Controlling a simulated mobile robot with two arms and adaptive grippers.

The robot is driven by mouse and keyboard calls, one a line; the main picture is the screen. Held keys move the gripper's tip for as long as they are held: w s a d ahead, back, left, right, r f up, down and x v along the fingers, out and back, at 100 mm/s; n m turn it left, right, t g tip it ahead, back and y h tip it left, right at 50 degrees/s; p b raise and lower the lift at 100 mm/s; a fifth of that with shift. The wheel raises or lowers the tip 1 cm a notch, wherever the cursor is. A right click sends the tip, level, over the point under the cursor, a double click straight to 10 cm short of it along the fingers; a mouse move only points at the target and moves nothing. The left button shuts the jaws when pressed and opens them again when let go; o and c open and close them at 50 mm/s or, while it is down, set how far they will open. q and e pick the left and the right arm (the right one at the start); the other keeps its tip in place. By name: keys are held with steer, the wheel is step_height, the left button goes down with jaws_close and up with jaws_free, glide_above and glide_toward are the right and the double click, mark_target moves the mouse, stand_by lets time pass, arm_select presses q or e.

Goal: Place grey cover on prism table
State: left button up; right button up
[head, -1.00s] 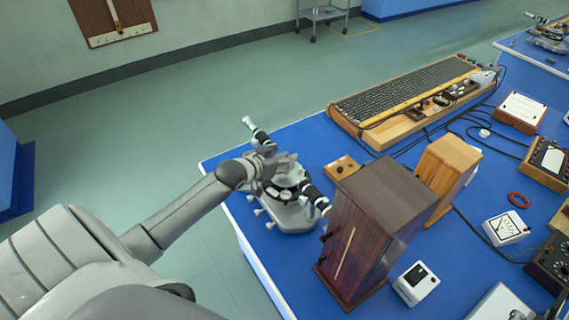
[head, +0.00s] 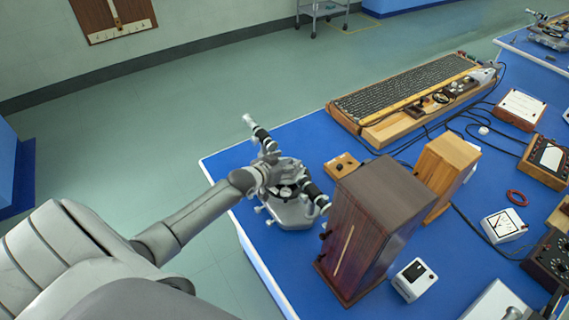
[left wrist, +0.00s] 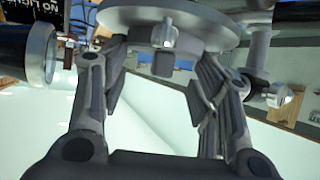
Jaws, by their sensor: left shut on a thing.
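The spectrometer (head: 291,214) stands near the left corner of the blue bench. It has a grey base and black tubes, one of them (head: 312,194) pointing toward the wooden box. My left gripper (head: 268,178) is over the spectrometer's left side, at prism table height; the prism table is hidden or too small to tell. Whether the cover touches the prism table cannot be told. My right gripper is not in view.
A tall dark wooden box (head: 368,232) stands close to the right of the spectrometer. A lighter wooden box (head: 446,177) and a small wooden block (head: 341,166) are behind. A white meter (head: 414,280) stands in front. The bench edge runs just left of the spectrometer.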

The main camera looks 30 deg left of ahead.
arm_select(q)
steer(key=o, duration=1)
steer(key=shift+c, duration=0.2)
steer(key=b+v, duration=0.1)
steer(key=v, duration=1.1)
steer(key=shift+b, duration=0.3)
